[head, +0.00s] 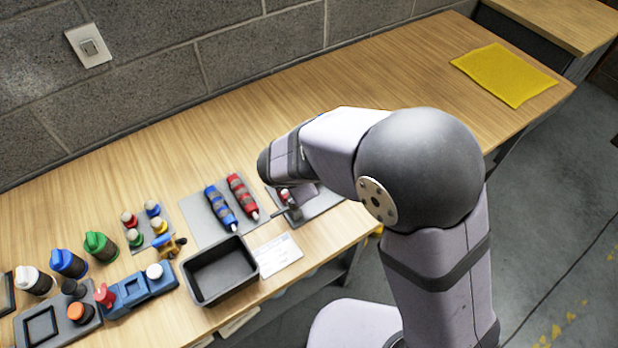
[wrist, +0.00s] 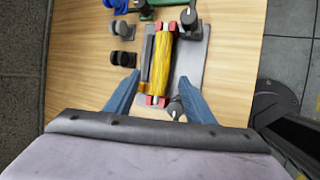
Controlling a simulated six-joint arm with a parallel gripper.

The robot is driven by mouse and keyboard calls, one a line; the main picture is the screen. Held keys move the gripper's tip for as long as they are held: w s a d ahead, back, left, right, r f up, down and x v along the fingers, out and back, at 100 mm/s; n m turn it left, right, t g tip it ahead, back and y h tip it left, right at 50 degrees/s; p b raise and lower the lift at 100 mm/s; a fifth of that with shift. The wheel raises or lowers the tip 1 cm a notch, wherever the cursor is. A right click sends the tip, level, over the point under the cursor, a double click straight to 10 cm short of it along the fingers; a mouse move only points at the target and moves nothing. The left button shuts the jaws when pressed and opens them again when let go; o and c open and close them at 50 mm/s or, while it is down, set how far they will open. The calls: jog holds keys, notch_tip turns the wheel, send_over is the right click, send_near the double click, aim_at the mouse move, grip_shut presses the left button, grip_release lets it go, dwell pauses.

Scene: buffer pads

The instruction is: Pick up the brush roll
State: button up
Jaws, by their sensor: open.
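In the wrist view a yellow roll with red end pieces (wrist: 160,62), which looks like the brush roll, lies lengthwise on a grey pad (wrist: 191,62). A dark strip runs along its left side. My gripper (wrist: 159,76) is open, with one blue finger to the left and one to the right of the roll's near part. No contact with the roll can be made out. In the head view my arm covers most of this spot; only a small red and grey piece (head: 287,198) and part of the pad show beside it.
Several bottles and small parts fill the left end. Dark knobs (wrist: 123,58) lie left of the roll. A yellow cloth (head: 503,74) lies far right.

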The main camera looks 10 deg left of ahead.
jog(key=shift+x, duration=3.65)
jog(key=shift+d, duration=0.15)
jog(key=shift+c, duration=0.3)
jog(key=shift+r, duration=0.1)
jog(key=c, duration=1.1)
jog(key=shift+r, duration=0.1)
jog(key=shift+c, duration=0.2)
